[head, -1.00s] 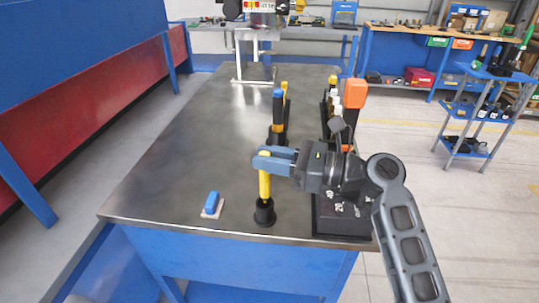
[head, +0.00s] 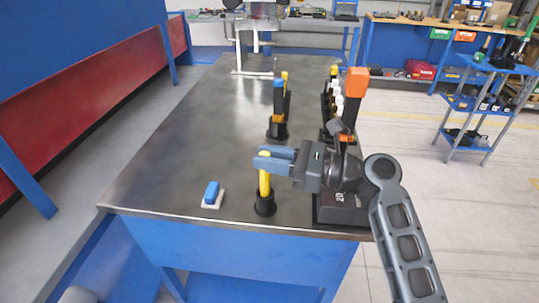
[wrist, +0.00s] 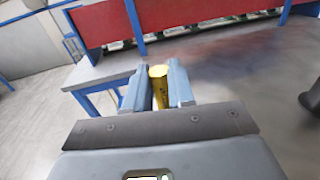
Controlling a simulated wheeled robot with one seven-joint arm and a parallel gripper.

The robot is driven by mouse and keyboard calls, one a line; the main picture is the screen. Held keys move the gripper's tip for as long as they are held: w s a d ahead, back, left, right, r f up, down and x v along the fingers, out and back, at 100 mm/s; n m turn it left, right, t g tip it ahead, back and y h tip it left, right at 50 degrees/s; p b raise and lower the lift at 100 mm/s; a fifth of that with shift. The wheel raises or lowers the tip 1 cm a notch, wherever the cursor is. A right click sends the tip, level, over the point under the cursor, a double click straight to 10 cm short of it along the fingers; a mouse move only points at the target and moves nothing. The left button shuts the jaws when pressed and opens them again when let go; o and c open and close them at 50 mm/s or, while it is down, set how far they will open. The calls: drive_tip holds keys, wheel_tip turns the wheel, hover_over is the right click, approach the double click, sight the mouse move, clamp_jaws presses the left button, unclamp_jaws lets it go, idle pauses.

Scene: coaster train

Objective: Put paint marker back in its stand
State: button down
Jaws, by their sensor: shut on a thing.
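The yellow paint marker (head: 265,180) stands upright in the head view, its lower end at the black round stand (head: 265,204) near the table's front edge. I cannot tell how deep it sits in the stand. My gripper (head: 264,160) is shut on the marker's upper part, coming from the right. In the wrist view the yellow marker (wrist: 158,86) shows between the two blue fingers of my gripper (wrist: 159,88). The stand is hidden in the wrist view.
A blue and white block (head: 212,195) lies to the left on the metal table (head: 185,150). A black holder with blue and yellow tools (head: 279,110) stands behind. A dark box (head: 342,210) and an orange-topped tool (head: 357,82) are right, near my arm. The table's left side is clear.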

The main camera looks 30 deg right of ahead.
drive_tip(key=shift+f, duration=0.85)
drive_tip(key=shift+p, duration=0.3)
idle(0.4)
drive_tip(key=c, duration=0.9)
unclamp_jaws()
drive_tip(key=shift+d, duration=0.1)
drive_tip(key=b+v, duration=0.1)
drive_tip(key=v, duration=0.6)
drive_tip(key=shift+s+d, duration=0.2)
drive_tip(key=shift+s, duration=0.05)
